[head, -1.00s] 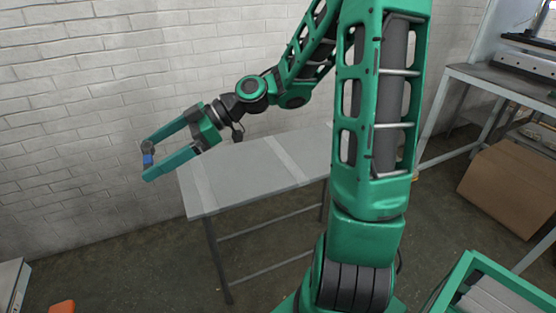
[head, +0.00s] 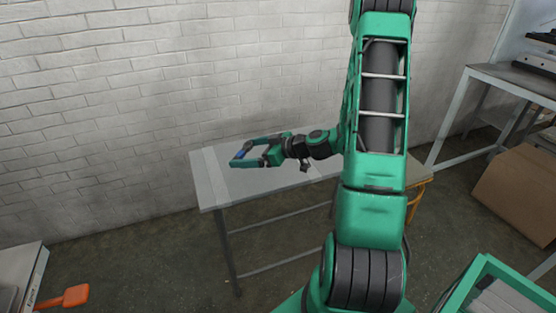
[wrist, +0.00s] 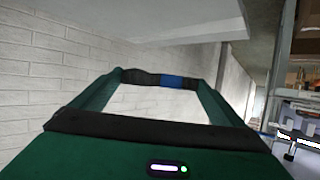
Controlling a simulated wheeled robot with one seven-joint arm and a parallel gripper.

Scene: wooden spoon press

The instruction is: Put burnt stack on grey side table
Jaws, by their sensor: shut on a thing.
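The grey side table (head: 212,188) stands against the white brick wall, its top bare where I can see it. My gripper (head: 239,157) points left and appears over the left part of that top in the head view; its height above the top is hard to judge. It is shut on the burnt stack (head: 240,153), a small dark piece with a blue band, held across the fingertips. The stack also shows between the fingertips in the wrist view (wrist: 172,81). I cannot make out its separate layers.
An orange paddle-shaped thing (head: 68,298) and a pale machine (head: 18,275) are at lower left. A workbench (head: 515,82) and a cardboard box (head: 518,195) stand at right. A green-rimmed tray (head: 480,268) is at lower right. The floor left of the table is clear.

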